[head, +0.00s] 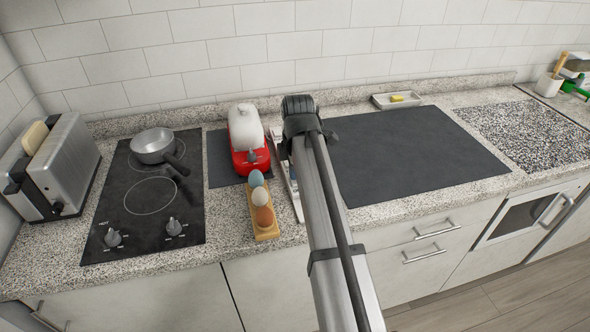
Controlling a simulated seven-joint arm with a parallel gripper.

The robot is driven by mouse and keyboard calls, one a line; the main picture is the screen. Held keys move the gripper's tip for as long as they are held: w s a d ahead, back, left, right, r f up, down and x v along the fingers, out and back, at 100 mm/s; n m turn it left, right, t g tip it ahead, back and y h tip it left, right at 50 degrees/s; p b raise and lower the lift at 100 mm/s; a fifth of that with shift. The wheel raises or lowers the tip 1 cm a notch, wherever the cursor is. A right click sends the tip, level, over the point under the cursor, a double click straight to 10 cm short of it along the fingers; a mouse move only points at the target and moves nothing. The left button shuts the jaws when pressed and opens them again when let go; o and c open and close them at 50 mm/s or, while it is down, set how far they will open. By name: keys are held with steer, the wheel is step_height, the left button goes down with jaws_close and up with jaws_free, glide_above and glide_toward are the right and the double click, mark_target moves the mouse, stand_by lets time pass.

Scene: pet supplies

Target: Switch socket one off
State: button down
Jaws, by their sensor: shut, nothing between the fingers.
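A light-coloured flat object (294,190), possibly a socket strip, lies on the counter mostly hidden behind my arm. Only its left edge and a small pale part by the red appliance show, so I cannot make out socket one or its switch. My arm reaches up from the bottom, over the counter, to a dark joint near the back wall. My gripper's fingers are hidden behind the arm.
A red and white appliance (247,140) and a wooden holder with eggs (265,226) stand just left of my arm. Further left are a hob (120,228), a saucepan (153,147) and a toaster (62,160). A dark mat (410,150) at right is clear.

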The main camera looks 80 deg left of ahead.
steer(key=shift+d+f, duration=0.15)
steer(key=shift+d, duration=0.7)
steer(key=shift+a, duration=0.1)
steer(key=shift+r, duration=0.4)
step_height(320, 180, up, 13)
steer(key=d, duration=0.1)
steer(key=shift+d+r, duration=0.15)
steer(key=shift+d, duration=0.25)
steer(key=shift+a, duration=0.15)
steer(key=shift+s+a+r, duration=0.1)
steer(key=shift+a+r, duration=0.05)
steer(key=shift+a, duration=0.5)
